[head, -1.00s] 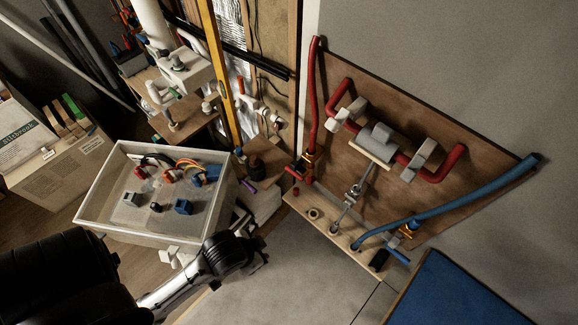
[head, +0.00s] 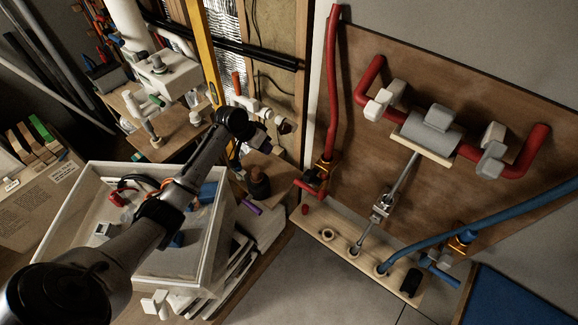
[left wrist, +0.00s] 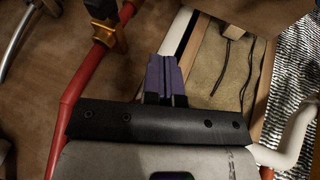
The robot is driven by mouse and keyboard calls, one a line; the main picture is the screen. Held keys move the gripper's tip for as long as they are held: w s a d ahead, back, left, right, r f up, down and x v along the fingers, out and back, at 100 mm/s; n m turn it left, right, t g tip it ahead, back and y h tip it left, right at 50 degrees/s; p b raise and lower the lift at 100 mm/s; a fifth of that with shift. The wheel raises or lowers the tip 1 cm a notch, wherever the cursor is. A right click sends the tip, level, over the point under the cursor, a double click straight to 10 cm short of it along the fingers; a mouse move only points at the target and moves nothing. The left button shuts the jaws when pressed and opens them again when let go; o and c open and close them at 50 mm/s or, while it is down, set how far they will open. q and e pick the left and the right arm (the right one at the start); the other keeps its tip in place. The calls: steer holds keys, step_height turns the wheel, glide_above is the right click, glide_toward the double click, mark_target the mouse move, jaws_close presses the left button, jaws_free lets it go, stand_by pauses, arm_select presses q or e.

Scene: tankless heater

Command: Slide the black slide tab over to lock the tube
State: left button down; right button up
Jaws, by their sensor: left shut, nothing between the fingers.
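A small black piece that looks like the slide tab (head: 410,283) sits at the right end of the pale wooden ledge (head: 330,232), beside the blue tube (head: 480,218). The blue tube's lower end goes into a hole in the ledge. I cannot tell whether the tab locks a tube. My left gripper (head: 264,143) is well to the left of the ledge, near white pipe fittings, and not touching the tab. In the left wrist view its purple fingers (left wrist: 161,78) are together and empty. My right gripper is not in view.
A red tube (head: 333,95) with a brass valve (head: 322,170) stands left of the brown board (head: 450,90). A white-rimmed bin (head: 62,215) with fittings is below my left arm. A yellow level (head: 205,50) leans behind. The grey floor before the ledge is clear.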

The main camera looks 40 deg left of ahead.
mark_target(309, 177)
arm_select(q)
steer(key=w+d+f+h, duration=0.1)
steer(key=w+d+f, duration=0.3)
steer(key=d+f, duration=0.4)
steer(key=shift+w+d+m+h+p, duration=0.3)
steer(key=shift+w+d, duration=0.1)
steer(key=shift+d, duration=0.6)
